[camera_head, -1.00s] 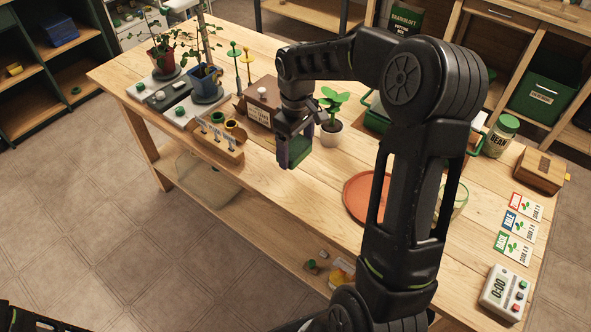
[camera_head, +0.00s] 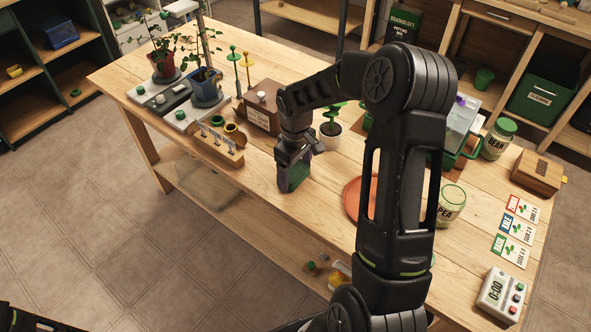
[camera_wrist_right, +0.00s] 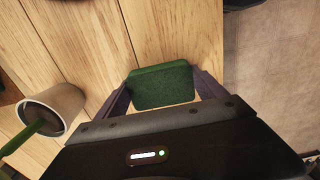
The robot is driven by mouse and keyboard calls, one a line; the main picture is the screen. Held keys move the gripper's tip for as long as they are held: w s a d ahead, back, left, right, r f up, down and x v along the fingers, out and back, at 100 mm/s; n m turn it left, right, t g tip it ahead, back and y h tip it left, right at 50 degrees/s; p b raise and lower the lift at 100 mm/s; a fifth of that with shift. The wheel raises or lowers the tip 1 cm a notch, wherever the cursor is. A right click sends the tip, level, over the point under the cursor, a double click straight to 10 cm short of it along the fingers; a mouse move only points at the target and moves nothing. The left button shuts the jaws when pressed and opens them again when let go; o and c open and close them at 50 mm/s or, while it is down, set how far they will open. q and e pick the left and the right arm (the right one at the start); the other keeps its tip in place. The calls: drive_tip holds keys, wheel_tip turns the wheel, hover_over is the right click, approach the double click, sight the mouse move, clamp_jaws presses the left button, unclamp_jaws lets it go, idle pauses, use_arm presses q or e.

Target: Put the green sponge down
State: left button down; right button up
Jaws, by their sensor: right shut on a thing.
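My right gripper (camera_head: 291,172) points down near the front edge of the wooden table (camera_head: 325,226). It is shut on the green sponge (camera_head: 297,174), which is largely covered by the fingers in the head view. In the right wrist view the sponge (camera_wrist_right: 161,86) sits between the two purple-grey fingers, with table boards behind it. I cannot tell whether the sponge touches the table top. My left gripper is not in view.
A potted seedling (camera_head: 331,133) stands just behind the gripper. An orange saucer (camera_head: 354,193) lies to the right, partly behind my arm.

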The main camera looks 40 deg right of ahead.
sight(295, 171)
drive_tip(key=shift+f, duration=0.2)
drive_tip(key=o, duration=1.1)
drive_tip(key=shift+o, duration=0.2)
drive_tip(key=shift+r, duration=0.1)
drive_tip(key=shift+r, duration=0.1)
wheel_tip(295, 171, up, 12)
drive_tip(key=b, duration=0.1)
drive_tip(key=shift+b, duration=0.4)
